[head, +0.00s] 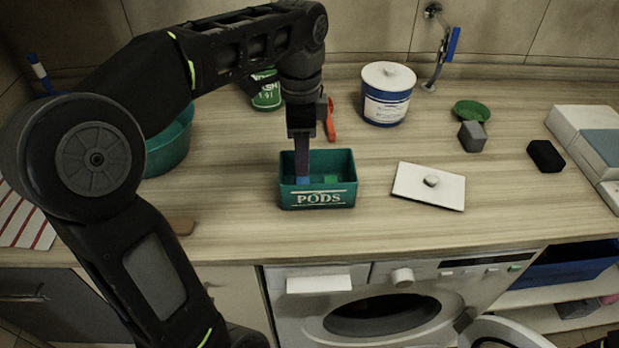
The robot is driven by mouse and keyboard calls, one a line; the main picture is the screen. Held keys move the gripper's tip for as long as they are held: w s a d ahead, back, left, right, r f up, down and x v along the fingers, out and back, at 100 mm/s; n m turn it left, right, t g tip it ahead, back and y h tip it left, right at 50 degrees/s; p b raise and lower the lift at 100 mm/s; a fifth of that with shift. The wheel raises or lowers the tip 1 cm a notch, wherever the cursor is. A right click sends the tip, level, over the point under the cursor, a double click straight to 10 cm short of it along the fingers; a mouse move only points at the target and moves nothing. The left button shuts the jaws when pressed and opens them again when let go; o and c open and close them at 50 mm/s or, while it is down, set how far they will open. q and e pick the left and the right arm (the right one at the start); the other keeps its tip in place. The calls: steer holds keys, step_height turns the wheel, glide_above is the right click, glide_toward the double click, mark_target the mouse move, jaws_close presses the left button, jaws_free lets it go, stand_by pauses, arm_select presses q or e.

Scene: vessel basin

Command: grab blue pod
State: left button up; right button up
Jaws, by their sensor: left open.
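The blue pod (302,181) lies inside the green box marked PODS (318,198), at its left side. A green pod (332,179) lies to its right in the same box. My left gripper (302,172) points straight down into the left part of the box, its fingertips just above or around the blue pod; I cannot tell whether they touch it. The gripper is open. Part of the blue pod is hidden by the fingers and the box's front wall.
A white lid with a knob (430,186) lies right of the box. A blue and white tub (387,95), an orange-handled tool (330,120) and a green container (266,92) stand behind. A washing machine (400,300) is below the counter's front edge.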

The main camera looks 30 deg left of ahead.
mark_target(302, 179)
arm_select(q)
steer(key=shift+s, duration=0.1)
steer(key=shift+f+b, duration=0.55)
steer(key=shift+f, duration=0.8)
steer(key=shift+w+f, duration=0.2)
steer(key=shift+f, duration=2.4)
jaws_close()
steer(key=shift+r, duration=0.1)
